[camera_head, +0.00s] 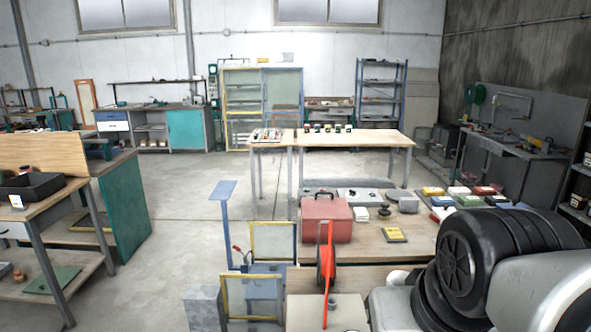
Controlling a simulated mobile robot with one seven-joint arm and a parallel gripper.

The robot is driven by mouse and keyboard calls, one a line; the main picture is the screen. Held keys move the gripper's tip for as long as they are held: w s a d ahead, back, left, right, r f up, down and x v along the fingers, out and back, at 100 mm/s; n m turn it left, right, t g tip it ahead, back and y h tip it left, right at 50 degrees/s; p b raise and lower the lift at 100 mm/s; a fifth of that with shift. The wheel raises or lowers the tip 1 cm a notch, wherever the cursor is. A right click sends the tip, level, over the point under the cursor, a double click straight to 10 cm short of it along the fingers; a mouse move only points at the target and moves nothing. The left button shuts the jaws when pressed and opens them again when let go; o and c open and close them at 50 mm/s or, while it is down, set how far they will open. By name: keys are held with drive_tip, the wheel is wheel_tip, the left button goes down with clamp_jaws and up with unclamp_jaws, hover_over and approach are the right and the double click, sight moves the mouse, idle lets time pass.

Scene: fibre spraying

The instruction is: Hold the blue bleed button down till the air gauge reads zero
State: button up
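I cannot make out a blue bleed button or an air gauge for certain in the head view. A red box with a dark handle (325,220) stands on the wooden bench (372,250) in front of me. A thin upright orange-red part (326,262) with a dark round piece stands nearer, over a pale box top (340,312). My arm's white and black links fill the lower right and hide part of the bench. My gripper is not in view.
The bench holds a yellow-and-dark flat item (393,235), a dark knob-like item (384,212) and several small coloured boxes. A blue-topped post (222,190) and yellow-and-blue frames (273,240) stand to its left. Open floor (170,230) lies further left.

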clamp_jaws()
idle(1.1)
